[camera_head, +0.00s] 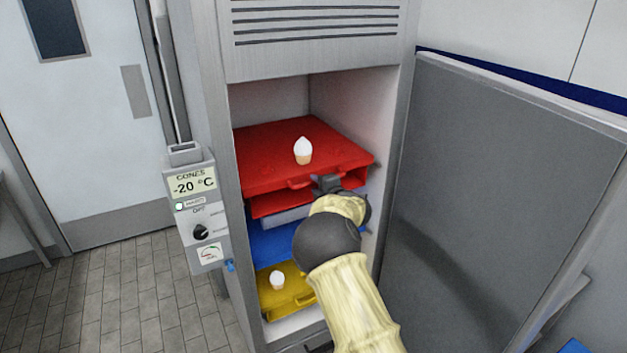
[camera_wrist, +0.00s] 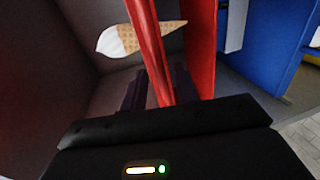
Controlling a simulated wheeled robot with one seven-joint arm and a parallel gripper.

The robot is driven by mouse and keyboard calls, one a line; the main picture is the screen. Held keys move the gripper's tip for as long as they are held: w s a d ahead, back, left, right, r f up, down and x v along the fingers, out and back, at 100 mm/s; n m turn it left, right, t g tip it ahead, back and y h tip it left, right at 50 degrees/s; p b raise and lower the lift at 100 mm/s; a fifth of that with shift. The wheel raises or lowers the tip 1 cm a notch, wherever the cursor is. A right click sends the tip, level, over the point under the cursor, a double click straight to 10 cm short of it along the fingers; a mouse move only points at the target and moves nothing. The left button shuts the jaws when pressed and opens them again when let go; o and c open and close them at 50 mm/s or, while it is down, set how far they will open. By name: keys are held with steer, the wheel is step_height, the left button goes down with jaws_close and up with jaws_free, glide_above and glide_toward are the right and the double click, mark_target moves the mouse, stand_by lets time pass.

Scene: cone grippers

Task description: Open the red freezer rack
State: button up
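The red freezer rack (camera_head: 262,150) is the top shelf in the open freezer, with a white-topped ice cream cone (camera_head: 303,150) standing on it. Its handle (camera_head: 300,183) is at the front edge. My gripper (camera_head: 325,184) is at the right part of that front edge. In the wrist view a red strip of the rack (camera_wrist: 150,55) lies between the two dark fingers of my gripper (camera_wrist: 160,88). Whether the fingers press on it is unclear. The cone also shows in the wrist view (camera_wrist: 118,38), beyond the strip. My arm hides part of the rack's front.
A lower red part (camera_head: 272,204), a blue rack (camera_head: 272,240) and a yellow rack (camera_head: 300,294) with another cone (camera_head: 277,280) lie below. The freezer door (camera_head: 490,200) stands open at right. A control box (camera_head: 197,205) is at left.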

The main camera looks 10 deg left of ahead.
steer(key=shift+p+x, duration=0.35)
steer(key=shift+x, duration=1.05)
jaws_close()
